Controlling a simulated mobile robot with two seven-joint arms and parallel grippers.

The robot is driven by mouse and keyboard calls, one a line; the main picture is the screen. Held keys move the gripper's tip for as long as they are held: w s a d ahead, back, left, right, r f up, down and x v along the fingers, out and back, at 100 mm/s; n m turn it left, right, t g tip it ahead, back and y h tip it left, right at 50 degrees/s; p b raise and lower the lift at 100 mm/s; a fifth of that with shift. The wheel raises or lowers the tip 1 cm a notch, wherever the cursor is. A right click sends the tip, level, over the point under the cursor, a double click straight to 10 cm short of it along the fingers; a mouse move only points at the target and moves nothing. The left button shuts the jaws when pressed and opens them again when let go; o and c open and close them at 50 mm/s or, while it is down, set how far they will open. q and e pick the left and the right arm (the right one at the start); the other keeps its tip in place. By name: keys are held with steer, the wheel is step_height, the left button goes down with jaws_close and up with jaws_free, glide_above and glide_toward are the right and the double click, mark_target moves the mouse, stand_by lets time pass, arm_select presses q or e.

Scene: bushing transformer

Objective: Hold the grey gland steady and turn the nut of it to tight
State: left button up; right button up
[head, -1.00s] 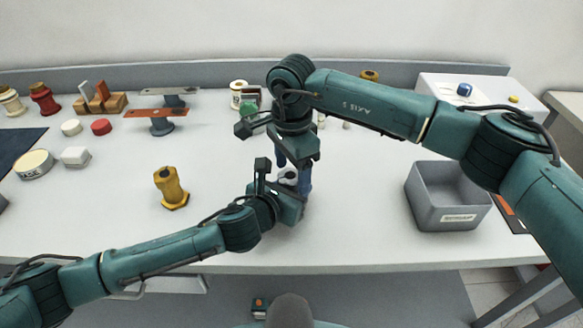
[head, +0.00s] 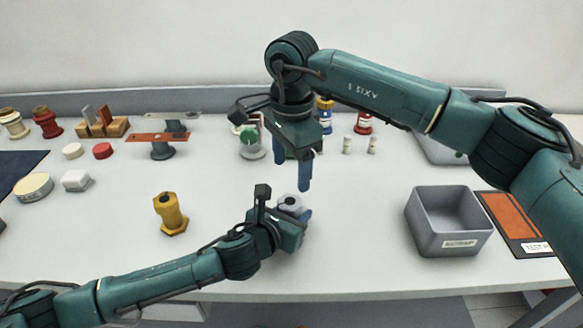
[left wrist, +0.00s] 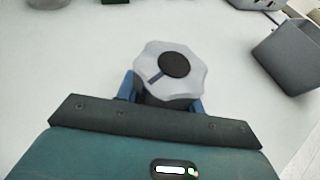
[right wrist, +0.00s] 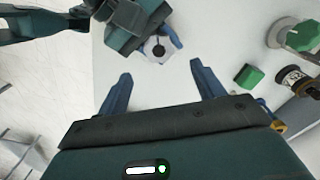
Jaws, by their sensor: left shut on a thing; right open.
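The grey gland, with its light grey lobed nut (left wrist: 167,68) on top, stands upright in my left gripper (left wrist: 160,95). The nut has a dark round centre and a dark mark on its face. Its body is mostly hidden below the nut and between the blue fingers. The nut also shows in the head view (head: 291,203) and in the right wrist view (right wrist: 160,48). My left gripper is shut on the gland at the table's front part. My right gripper (right wrist: 160,80) is open and empty, pointing down above and behind the gland, apart from it.
A yellow hex-based part (head: 170,215) stands left of the gland. A grey bin (head: 448,222) stands to the right, beside an orange panel (head: 520,220). A green-topped part (right wrist: 303,36) and a green block (right wrist: 249,77) lie near my right gripper. The table between gland and bin is clear.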

steer(key=shift+w+a+f+m+y, duration=0.15)
steer(key=shift+w+f+m+y, duration=0.15)
steer(key=shift+f+m+y, duration=0.4)
steer(key=w+a+r+m+t+y, duration=0.3)
steer(key=w+a+r+m+y, duration=0.15)
steer(key=r+y, duration=0.3)
steer(key=w+a+r+m+t+y, duration=0.25)
steer(key=w+a+r+y, duration=0.35)
steer(key=r, duration=0.3)
steer(key=w+d+r+m+t+h, duration=0.3)
steer(key=w+d+m+t, duration=0.25)
steer(key=w+m, duration=0.2)
steer(key=w+d+r+m+t+h, duration=0.35)
steer(key=w+m+t, duration=0.25)
steer(key=m, duration=0.2)
steer(key=w+d+f+m+g+h, duration=0.2)
steer(key=w+d+f+m+h, duration=0.1)
steer(key=d+f+m+h, duration=0.45)
steer(key=n+g, duration=0.3)
steer(key=g, duration=1.6)
glide_toward(290, 201)
steer(key=shift+y, duration=0.35)
steer(key=x, duration=0.8)
steer(key=shift+s+d+f, duration=0.1)
steer(key=shift+d+f, duration=0.15)
steer(key=shift+f, duration=0.15)
